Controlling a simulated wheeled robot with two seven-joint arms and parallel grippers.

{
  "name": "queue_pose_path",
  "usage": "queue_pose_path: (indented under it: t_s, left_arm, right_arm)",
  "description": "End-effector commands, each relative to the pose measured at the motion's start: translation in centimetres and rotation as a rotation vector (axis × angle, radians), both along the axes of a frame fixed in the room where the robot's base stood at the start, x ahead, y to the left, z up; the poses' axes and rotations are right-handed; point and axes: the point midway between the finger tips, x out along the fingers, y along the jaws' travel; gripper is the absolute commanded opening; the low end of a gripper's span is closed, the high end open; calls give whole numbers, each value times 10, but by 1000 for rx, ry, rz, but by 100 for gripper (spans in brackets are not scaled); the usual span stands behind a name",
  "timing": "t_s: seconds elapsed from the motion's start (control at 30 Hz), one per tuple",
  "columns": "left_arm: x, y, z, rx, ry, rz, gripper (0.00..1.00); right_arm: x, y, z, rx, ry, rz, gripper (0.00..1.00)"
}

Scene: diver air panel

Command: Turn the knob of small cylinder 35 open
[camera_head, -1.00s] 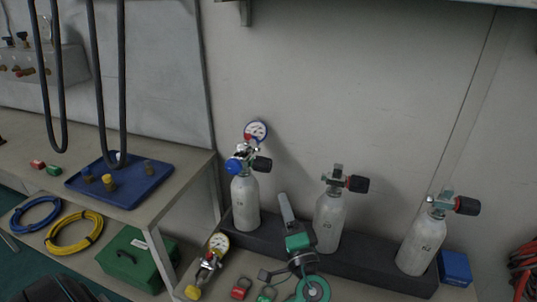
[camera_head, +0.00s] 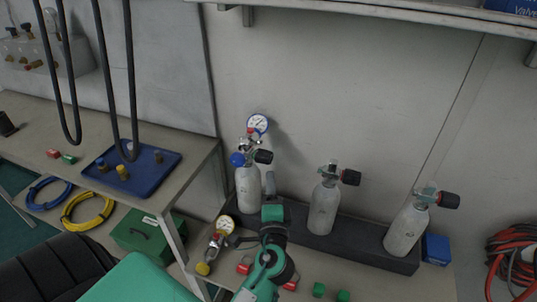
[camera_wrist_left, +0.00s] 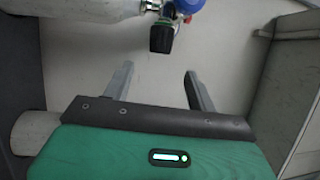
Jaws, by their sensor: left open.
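Three white small cylinders stand in a dark rack: left (camera_head: 248,190), middle (camera_head: 322,212) and right (camera_head: 404,232). Their numbers are too small to read. Each has a valve with a black knob: left (camera_head: 263,157), middle (camera_head: 350,177), right (camera_head: 448,200). The left one also carries a regulator with a blue knob (camera_head: 237,159) and a gauge (camera_head: 257,124). My left gripper (camera_head: 269,180) is just right of the left cylinder, below its black knob. In the left wrist view its jaws (camera_wrist_left: 158,78) are open and empty, with the left cylinder's black knob (camera_wrist_left: 161,38) beyond them, apart. My right gripper is not visible.
The rack (camera_head: 345,246) stands against the wall. A loose regulator with gauge (camera_head: 226,225) and several small red and green blocks lie in front. A blue box (camera_head: 436,249) is at the right end. A blue tray (camera_head: 150,178) is on the left table. A shelf (camera_head: 350,12) overhangs above.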

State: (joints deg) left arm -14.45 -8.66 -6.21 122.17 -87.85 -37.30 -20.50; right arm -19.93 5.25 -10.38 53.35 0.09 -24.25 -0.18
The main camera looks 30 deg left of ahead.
Motion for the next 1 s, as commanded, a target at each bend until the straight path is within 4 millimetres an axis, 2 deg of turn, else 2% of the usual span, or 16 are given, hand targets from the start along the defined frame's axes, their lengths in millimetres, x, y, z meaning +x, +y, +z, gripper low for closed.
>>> queue_pose_path:
  t_s: [0.03, 0.3, 0.5, 0.67, 0.93, 0.97, 1.0]
  left_arm:
    - [10, 7, 7, 2, -2, 0, 58]
    - [56, 40, 13, 3, -2, 0, 58]
    - [79, 57, 15, 1, -2, 0, 58]
    - [86, 62, 14, -1, -1, 1, 58]
    - [87, 63, 14, -1, -1, 1, 58]
    - [87, 63, 14, -1, -1, 1, 56]
    - [87, 63, 14, -1, -1, 1, 48]
  right_arm:
    - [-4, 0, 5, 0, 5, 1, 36]
    - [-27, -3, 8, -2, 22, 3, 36]
    - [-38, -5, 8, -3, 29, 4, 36]
    - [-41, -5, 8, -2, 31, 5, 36]
    - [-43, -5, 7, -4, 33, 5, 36]
    - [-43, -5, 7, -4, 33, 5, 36]
    - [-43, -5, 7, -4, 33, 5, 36]
